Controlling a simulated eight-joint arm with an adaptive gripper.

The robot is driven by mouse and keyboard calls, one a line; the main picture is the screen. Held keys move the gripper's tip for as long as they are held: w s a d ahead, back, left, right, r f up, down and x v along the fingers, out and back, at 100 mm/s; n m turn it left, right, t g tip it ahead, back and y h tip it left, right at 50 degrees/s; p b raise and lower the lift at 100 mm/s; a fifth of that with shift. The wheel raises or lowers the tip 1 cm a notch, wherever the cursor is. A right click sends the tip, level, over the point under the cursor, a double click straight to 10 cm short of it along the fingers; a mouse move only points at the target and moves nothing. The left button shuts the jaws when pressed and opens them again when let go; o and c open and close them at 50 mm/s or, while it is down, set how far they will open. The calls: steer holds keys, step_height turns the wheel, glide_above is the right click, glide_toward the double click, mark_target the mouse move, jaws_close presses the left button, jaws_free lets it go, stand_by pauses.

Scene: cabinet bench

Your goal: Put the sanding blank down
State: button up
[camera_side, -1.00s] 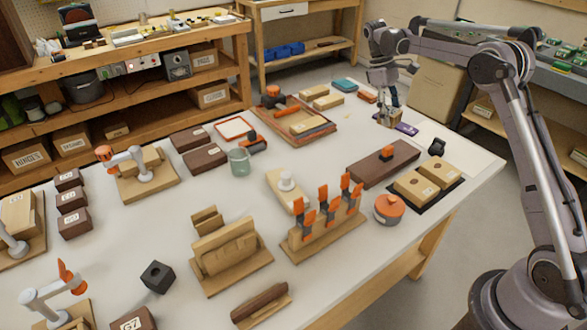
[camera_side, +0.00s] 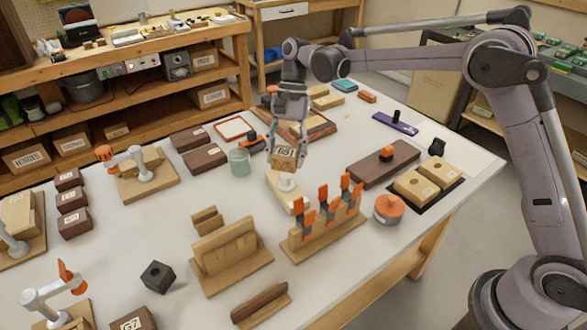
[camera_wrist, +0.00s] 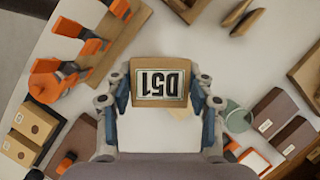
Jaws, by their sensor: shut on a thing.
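The sanding blank appears to be the small tan wooden block (camera_side: 284,158) in my gripper. In the wrist view it (camera_wrist: 160,104) carries a white label reading D51, upside down. My gripper (camera_side: 287,148) is shut on it, with a finger on each side; the wrist view shows both fingers (camera_wrist: 160,100) against its sides. The block is held above the bench, just behind a pale wooden piece with a white knob (camera_side: 287,184). The block's underside is hidden.
A stand with orange clamps (camera_side: 325,220) is in front. A green glass jar (camera_side: 239,162) stands to the left. A brown board with an orange knob (camera_side: 375,168) lies to the right. The purple item (camera_side: 395,123) lies at the back right. White bench surface (camera_side: 215,190) is clear left of the knobbed piece.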

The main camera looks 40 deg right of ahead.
steer(key=s+a+m+t, duration=0.1)
steer(key=s+a+m, duration=0.4)
steer(key=a, duration=0.8)
steer(key=m+t+y, duration=0.1)
steer(key=m+t, duration=0.1)
steer(key=m, duration=0.1)
glide_above(195, 327)
steer(key=s, duration=0.2)
step_height(195, 327, down, 11)
steer(key=shift+w+f, duration=0.15)
steer(key=shift+d+f, duration=0.1)
steer(key=shift+f, duration=1.9)
steer(key=shift+f, duration=0.15)
steer(key=o, duration=1.2)
